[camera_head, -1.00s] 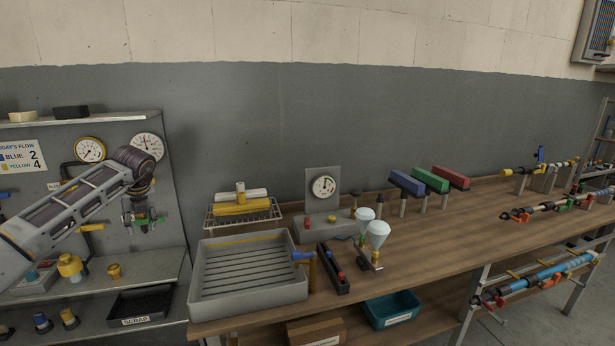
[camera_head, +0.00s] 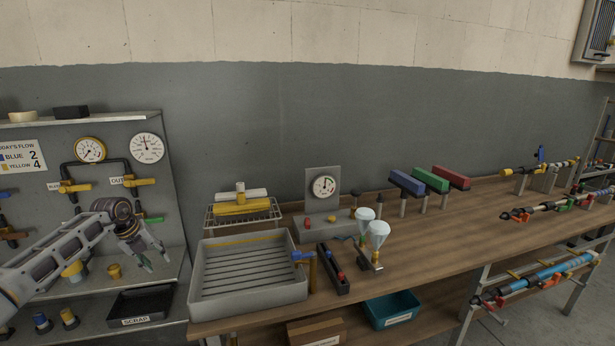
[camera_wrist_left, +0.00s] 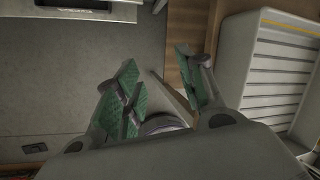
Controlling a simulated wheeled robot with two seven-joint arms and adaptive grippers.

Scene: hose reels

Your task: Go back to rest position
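My left gripper (camera_head: 156,262) shows at the left of the head view, in front of the grey valve panel and above its lower shelf. Its fingers point down and to the right, apart from each other, with nothing visible between them. In the left wrist view the green finger pads (camera_wrist_left: 158,95) are spread, with the floor and a table edge below. My right gripper is in neither view.
The grey panel carries gauges (camera_head: 147,148) and yellow-handled valves (camera_head: 139,181). A black scrap tray (camera_head: 140,308) sits low beside the workbench. On the bench (camera_head: 420,240) stand a grey slatted tray (camera_head: 197,285), funnels (camera_head: 377,236) and coloured blocks (camera_head: 430,181).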

